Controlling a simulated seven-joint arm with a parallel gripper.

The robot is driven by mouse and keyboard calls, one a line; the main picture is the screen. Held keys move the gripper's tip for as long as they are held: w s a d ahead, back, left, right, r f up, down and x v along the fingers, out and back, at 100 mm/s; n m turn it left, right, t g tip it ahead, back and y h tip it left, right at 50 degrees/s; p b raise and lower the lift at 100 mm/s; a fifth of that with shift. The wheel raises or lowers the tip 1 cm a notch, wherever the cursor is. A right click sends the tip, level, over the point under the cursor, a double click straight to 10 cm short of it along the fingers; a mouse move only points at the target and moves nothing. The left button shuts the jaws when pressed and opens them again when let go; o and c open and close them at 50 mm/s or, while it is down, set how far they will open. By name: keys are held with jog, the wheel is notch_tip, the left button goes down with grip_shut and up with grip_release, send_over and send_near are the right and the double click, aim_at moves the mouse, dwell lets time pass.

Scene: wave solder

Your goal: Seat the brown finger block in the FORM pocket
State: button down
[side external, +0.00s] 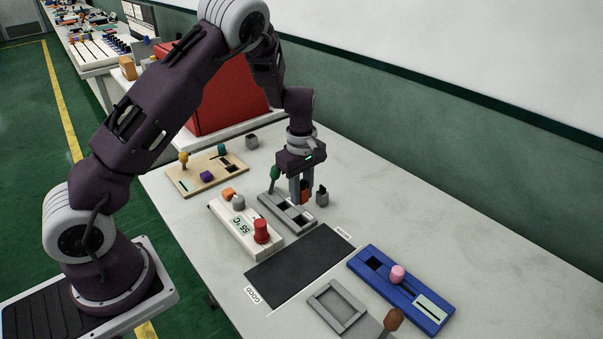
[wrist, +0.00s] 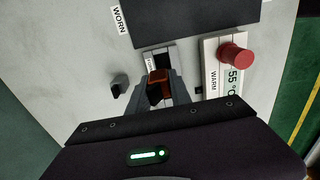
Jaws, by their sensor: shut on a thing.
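My gripper (side external: 301,190) is shut on the brown finger block (side external: 305,195), which shows orange-brown between the fingers. In the wrist view the block (wrist: 158,86) sits between the grey fingertips (wrist: 167,95). The grey fixture (side external: 298,223) with dark pockets and a green knob lies under my gripper. Its end with one dark pocket (wrist: 155,53) and a small label shows beyond the block in the wrist view. The label is too small to read surely. The fingers and block hide part of the fixture, so I cannot tell whether the block touches it.
A white warmer (side external: 226,226) with a red knob (side external: 261,230) stands close left of the fixture. A small grey holder (side external: 322,196) stands close right. A dark mat (side external: 298,266) lies in front, with a blue fixture (side external: 375,275) and grey tray (side external: 325,309) beyond.

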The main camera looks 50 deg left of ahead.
aim_at(286, 210)
jog(key=shift+s+d, duration=0.25)
jog(key=shift+s, duration=0.05)
jog(key=shift+f, duration=2.85)
jog(key=shift+f, duration=0.2)
jog(key=shift+r, duration=0.25)
jog(key=shift+f, duration=0.15)
dwell(0.4)
jog(key=shift+f, duration=0.15)
dwell(1.0)
